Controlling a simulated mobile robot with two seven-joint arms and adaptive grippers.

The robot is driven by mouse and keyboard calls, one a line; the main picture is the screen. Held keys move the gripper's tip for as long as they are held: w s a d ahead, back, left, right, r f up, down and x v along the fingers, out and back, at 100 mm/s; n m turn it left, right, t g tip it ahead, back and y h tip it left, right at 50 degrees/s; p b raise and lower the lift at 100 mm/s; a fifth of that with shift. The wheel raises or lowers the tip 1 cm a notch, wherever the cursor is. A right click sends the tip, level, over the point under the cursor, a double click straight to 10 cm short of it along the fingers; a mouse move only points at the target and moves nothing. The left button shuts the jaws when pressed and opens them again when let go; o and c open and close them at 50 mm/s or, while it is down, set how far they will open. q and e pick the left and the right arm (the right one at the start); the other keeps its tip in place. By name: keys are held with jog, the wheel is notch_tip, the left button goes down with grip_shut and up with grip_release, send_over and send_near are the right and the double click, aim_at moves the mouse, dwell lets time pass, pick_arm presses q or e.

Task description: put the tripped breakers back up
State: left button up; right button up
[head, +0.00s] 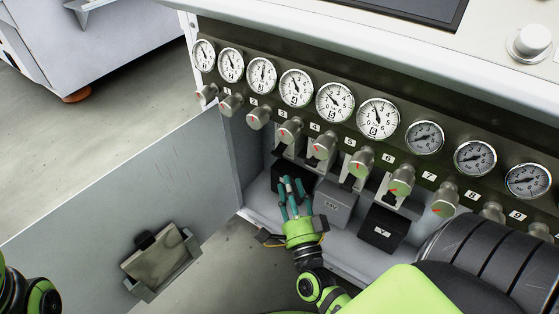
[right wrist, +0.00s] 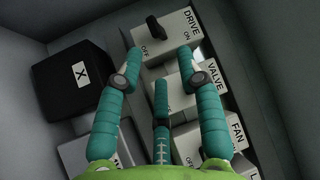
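A row of white breaker blocks sits in the open cabinet. In the right wrist view I read the drive breaker (right wrist: 170,38), the valve breaker (right wrist: 183,77) and the fan breaker (right wrist: 235,132). The drive breaker's black lever (right wrist: 155,27) stands near its OFF mark; I cannot tell whether it is up or down. The other levers are hidden or unclear. In the head view, breakers (head: 352,180) show below the gauges, partly behind knobs. My right gripper (head: 292,186) is open and empty, its fingers spread below the breakers. My left gripper is out of view.
A black box (right wrist: 77,85) marked X and a grey box (head: 335,205) stand below the breakers, with another black box (head: 384,228) to the right. Gauges (head: 335,102) and knobs (head: 362,162) overhang the bay. The open door (head: 130,190) carries a holder (head: 160,262).

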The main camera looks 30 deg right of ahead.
aim_at(281, 159)
jog(key=b+x, duration=0.1)
jog(key=x, duration=0.6)
jog(key=shift+w+f+b, duration=0.15)
jog(key=shift+b, duration=0.25)
